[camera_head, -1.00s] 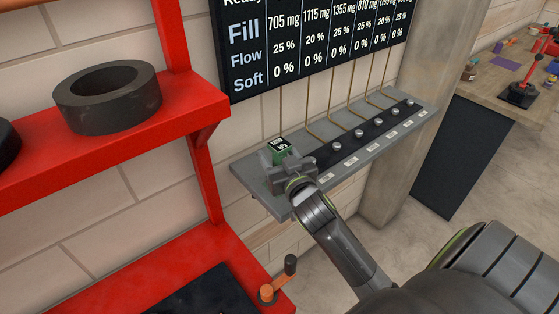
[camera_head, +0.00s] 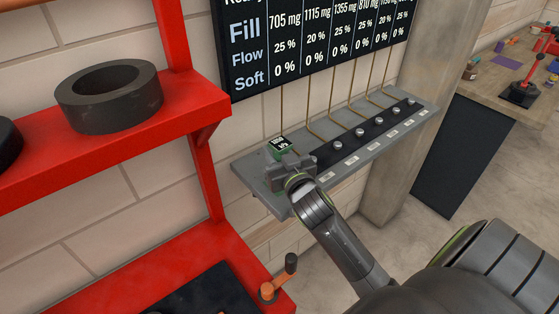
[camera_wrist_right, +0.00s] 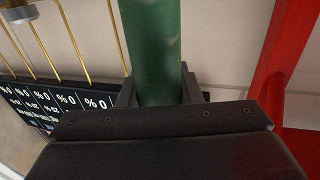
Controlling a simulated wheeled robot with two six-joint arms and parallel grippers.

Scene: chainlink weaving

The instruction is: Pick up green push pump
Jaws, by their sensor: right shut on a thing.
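The green push pump (camera_head: 280,149) with a black-and-white top label is at the left end of the grey wall shelf. My right gripper (camera_head: 284,160) is shut around it from the front. In the right wrist view the green body of the pump (camera_wrist_right: 152,45) runs up between the two dark fingers. The pump's lower end is hidden in the head view, so I cannot tell whether it touches the shelf. My left gripper is not in view.
The grey shelf (camera_head: 377,146) carries several silver knobs, with thin brown pipes above. A black display board (camera_head: 310,45) hangs on the wall. A red rack (camera_head: 190,105) holding a black ring (camera_head: 109,97) stands at left. A workbench is at far right.

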